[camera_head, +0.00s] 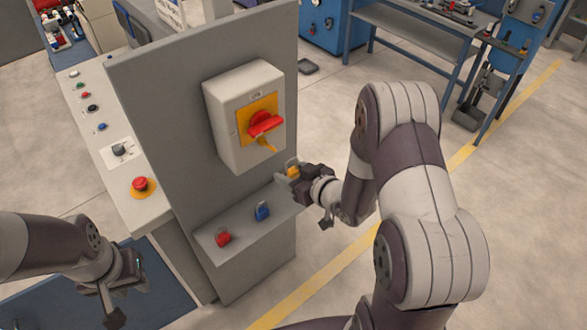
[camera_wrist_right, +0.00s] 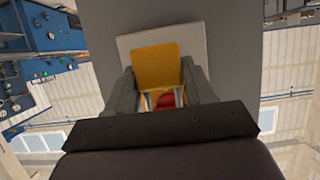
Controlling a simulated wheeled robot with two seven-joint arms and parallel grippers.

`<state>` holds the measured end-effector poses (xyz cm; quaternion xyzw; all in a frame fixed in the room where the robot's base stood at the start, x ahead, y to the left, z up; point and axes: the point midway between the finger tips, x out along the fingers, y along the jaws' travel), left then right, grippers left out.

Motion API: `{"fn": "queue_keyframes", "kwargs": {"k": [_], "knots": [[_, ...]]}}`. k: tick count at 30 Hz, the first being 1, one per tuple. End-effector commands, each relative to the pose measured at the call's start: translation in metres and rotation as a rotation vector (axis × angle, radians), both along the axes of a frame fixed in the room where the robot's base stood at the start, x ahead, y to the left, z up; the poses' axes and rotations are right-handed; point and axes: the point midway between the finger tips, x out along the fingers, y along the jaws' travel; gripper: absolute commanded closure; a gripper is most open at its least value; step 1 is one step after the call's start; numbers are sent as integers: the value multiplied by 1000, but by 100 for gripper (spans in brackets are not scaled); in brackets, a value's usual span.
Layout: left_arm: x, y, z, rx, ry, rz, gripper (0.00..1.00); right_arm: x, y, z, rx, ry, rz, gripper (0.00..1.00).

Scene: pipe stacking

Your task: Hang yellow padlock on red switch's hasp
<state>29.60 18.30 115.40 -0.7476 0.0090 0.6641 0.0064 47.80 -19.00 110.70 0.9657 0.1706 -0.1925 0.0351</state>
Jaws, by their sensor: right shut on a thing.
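The red switch (camera_head: 264,124) sits on a yellow plate on a pale box fixed to the grey panel. Its yellow hasp (camera_head: 267,143) sticks out below the red knob. My right gripper (camera_head: 294,174) is shut on the yellow padlock (camera_head: 292,170), below and right of the switch box and apart from the hasp. The fingers hide much of the padlock.
A blue padlock (camera_head: 262,211) and a red padlock (camera_head: 223,237) stand on the grey ledge (camera_head: 240,228) below the switch. A console with buttons and a red emergency stop (camera_head: 140,184) adjoins the panel at left. Open floor lies right of the panel.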

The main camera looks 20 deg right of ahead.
Motion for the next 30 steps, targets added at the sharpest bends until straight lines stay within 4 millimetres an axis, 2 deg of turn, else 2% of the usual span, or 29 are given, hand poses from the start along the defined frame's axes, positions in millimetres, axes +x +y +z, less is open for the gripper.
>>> {"fn": "queue_keyframes", "kwargs": {"k": [30], "knots": [[0,0,-25,0,0,0,67,87,32,-13,3,-2,-1,80]]}}
